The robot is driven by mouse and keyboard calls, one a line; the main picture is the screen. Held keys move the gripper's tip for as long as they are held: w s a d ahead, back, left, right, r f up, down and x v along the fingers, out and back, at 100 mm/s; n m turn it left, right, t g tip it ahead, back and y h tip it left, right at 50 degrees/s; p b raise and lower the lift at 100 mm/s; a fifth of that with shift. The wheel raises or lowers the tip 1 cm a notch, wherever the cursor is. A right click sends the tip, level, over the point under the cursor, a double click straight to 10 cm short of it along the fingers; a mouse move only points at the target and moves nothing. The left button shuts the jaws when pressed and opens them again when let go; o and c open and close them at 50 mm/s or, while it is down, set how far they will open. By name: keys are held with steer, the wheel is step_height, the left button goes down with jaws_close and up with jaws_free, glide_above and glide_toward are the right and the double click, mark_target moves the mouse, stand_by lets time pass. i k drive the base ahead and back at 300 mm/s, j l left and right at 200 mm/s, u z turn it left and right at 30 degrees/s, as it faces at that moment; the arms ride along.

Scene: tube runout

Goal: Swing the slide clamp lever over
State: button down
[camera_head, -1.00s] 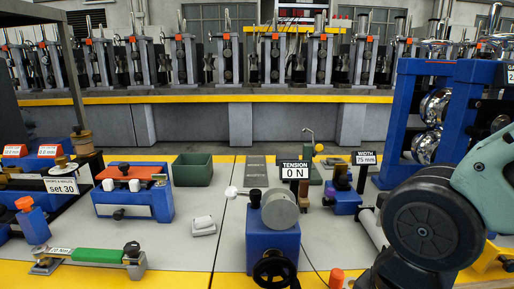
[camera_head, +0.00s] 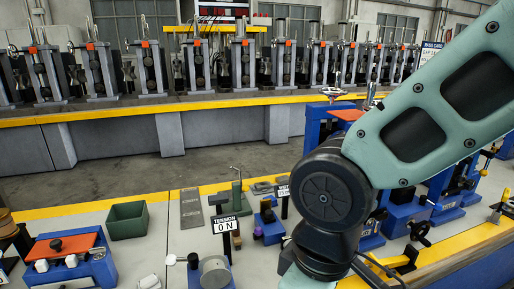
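I cannot make out for certain which part is the slide clamp lever. A blue unit with a grey drum (camera_head: 215,272) stands at the bottom, and a short rod with a white knob (camera_head: 171,260) sticks out at its left. Blue stands with black handwheels (camera_head: 420,230) line the right side, partly behind my arm. My arm's green links and black joint cover the right middle. My gripper is outside the picture.
An open green box (camera_head: 127,220) and a blue unit with an orange top (camera_head: 70,262) are at left. A long bench of roller stands (camera_head: 185,108) runs behind, across an open floor.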

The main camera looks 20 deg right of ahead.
mark_target(423, 199)
steer(key=z, duration=1.4)
steer(key=i+l+u, duration=0.45)
steer(key=u, duration=0.3)
